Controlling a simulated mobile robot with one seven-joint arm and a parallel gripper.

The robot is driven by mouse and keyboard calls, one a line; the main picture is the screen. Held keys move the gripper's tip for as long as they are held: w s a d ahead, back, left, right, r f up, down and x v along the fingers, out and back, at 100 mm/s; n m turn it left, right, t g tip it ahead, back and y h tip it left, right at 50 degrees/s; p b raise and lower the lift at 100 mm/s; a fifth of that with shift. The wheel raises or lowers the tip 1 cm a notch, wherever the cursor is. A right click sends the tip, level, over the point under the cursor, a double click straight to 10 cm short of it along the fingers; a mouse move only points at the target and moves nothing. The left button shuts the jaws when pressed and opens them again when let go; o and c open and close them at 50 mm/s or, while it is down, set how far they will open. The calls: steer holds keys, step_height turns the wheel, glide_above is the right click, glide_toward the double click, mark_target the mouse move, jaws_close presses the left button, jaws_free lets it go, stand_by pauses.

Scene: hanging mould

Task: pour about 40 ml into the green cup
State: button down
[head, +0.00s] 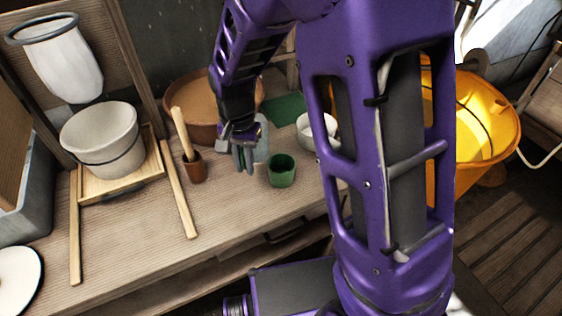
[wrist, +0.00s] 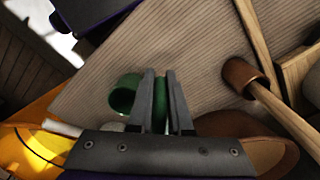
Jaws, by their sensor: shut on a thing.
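The green cup (head: 282,171) stands upright on the wooden bench, just right of my gripper in the head view. In the wrist view the green cup (wrist: 124,94) is left of the fingers. My gripper (head: 244,158) is shut on a pale grey-green vessel (head: 262,140), partly hidden behind the fingers. In the wrist view my gripper (wrist: 162,85) has a green strip of the vessel (wrist: 160,108) between its fingers. The vessel looks roughly upright and apart from the cup. I cannot see the liquid in either.
A brown cup with a wooden handle (head: 196,171) stands left of my gripper. Behind are a wide brown bowl (head: 188,99), a green mat (head: 285,109) and a white bowl (head: 312,128). A white pot (head: 103,140) sits far left; a yellow tub (head: 490,130) is right. Bench front is clear.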

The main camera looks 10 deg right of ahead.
steer(key=w+a+m+p, duration=0.2)
steer(key=w+a+m, duration=0.4)
steer(key=w+m, duration=0.5)
steer(key=m, duration=0.5)
steer(key=shift+a+r+m, duration=0.25)
steer(key=shift+a+m, duration=0.05)
steer(key=shift+a, duration=0.1)
steer(key=shift+w, duration=0.1)
